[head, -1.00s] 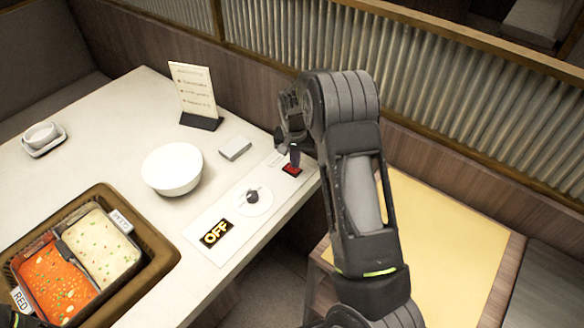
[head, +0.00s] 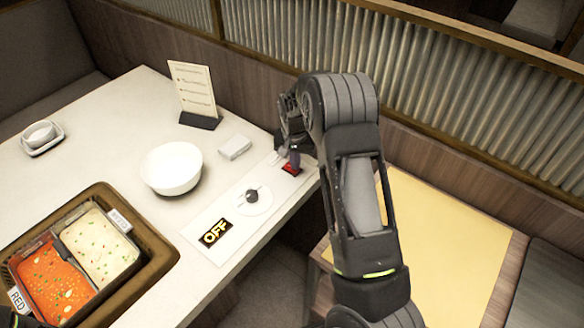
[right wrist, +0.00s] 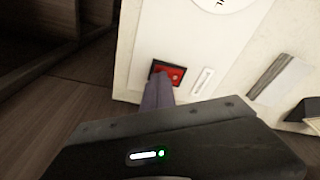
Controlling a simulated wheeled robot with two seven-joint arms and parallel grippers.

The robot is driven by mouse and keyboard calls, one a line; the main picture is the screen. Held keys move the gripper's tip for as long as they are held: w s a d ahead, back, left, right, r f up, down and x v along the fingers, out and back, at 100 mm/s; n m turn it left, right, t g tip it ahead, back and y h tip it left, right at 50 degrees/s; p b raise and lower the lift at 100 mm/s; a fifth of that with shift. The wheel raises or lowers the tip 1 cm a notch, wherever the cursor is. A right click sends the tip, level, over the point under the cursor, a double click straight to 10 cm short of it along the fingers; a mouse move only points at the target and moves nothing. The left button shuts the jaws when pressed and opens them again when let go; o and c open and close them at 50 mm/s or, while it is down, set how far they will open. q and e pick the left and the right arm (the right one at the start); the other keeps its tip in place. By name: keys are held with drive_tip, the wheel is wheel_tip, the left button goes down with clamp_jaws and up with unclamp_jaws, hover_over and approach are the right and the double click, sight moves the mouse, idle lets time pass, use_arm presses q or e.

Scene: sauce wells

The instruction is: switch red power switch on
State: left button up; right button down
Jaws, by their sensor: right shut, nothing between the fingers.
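The red power switch (head: 291,169) sits on a white panel near the table's right end. In the right wrist view the red switch (right wrist: 168,75) shows in a dark frame. My right gripper (head: 295,160) is shut and empty, pointing down with its fingertips at the switch. In the right wrist view the fingertips (right wrist: 160,82) overlap the switch's lower left part. I cannot tell whether they touch it. A display (head: 215,233) on the panel reads OFF. My left gripper is not clearly in view; only a dark bit of my arm shows at the lower left corner.
A round dial (head: 252,197) lies between display and switch. A white bowl (head: 172,168), a small white box (head: 235,147) and a menu stand (head: 200,120) are nearby. A brown holder (head: 160,262) holds red and white soups. A partition wall rises behind.

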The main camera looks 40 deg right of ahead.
drive_tip(key=shift+f, duration=0.25)
drive_tip(key=shift+r, duration=0.2)
drive_tip(key=shift+r+p, duration=1.9)
drive_tip(key=shift+r, duration=1.5)
